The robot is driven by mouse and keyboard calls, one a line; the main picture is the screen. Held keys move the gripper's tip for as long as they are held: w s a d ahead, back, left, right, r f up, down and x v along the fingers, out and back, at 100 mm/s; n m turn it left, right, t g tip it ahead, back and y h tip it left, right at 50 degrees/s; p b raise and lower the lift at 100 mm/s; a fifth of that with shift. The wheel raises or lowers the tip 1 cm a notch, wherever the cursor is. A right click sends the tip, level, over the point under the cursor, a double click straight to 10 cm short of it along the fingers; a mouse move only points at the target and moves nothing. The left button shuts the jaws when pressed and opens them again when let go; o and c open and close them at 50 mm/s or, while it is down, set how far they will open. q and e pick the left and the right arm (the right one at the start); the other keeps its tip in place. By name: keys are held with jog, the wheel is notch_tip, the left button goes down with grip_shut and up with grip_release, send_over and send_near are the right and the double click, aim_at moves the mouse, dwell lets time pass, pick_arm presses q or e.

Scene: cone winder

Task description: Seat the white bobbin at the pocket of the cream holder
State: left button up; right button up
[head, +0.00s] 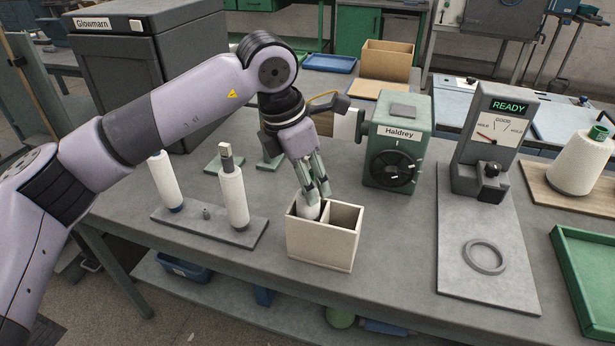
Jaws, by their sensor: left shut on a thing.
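The cream holder (318,246) is a box with two open compartments, standing on the grey bench in the middle of the head view. My left gripper (316,190) points down over its left compartment and is shut on a white bobbin (308,210). The bobbin's lower part is inside that left compartment, hidden by the front wall. I cannot tell whether it touches the bottom. The right compartment (345,217) looks empty. My right gripper is not in view.
Left of the holder, a grey plate (190,222) carries two upright white bobbins with a short peg between them. The green Haldrey machine (397,140) stands behind right. A READY gauge (494,140), a ring (485,257) and a green tray (590,275) are at right.

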pick_arm(q)
jog(key=shift+f, duration=0.4)
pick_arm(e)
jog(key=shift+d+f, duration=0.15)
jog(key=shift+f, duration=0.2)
pick_arm(q)
jog(key=o, duration=1.1)
jog(key=shift+r, duration=0.25)
jog(key=v, duration=0.7)
jog(key=shift+s+a+r, duration=0.1)
jog(key=shift+r, duration=0.2)
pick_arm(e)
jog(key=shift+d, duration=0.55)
